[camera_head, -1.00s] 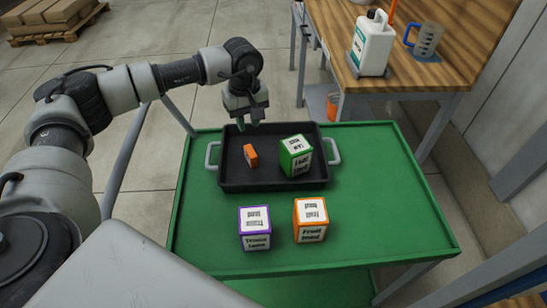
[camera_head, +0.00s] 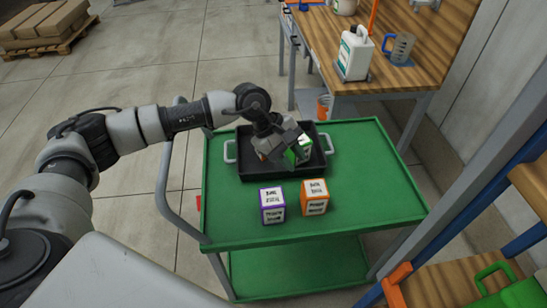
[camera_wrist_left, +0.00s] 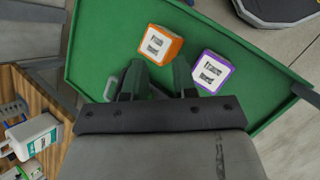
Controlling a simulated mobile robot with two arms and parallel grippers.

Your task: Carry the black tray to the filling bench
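The black tray (camera_head: 262,176) rests on the green cart top, with a grey handle at its left end (camera_head: 230,152) and right end (camera_head: 329,143). A green-edged cube (camera_head: 304,148) is in the tray, partly hidden by my left gripper. The small orange block seen earlier in the tray is hidden. My left gripper (camera_head: 285,150) is over the tray, beside or above the cube; contact cannot be told. In the left wrist view its two fingers (camera_wrist_left: 157,77) are apart, with green surface between them. My right gripper is not in view.
The wooden bench (camera_head: 437,38) behind the cart carries a white jug (camera_head: 355,55) and a blue-handled measuring jug (camera_head: 400,48). Purple-edged (camera_head: 272,205) and orange-edged (camera_head: 314,197) cubes stand in front of the tray. The cart's right side (camera_head: 375,180) is clear.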

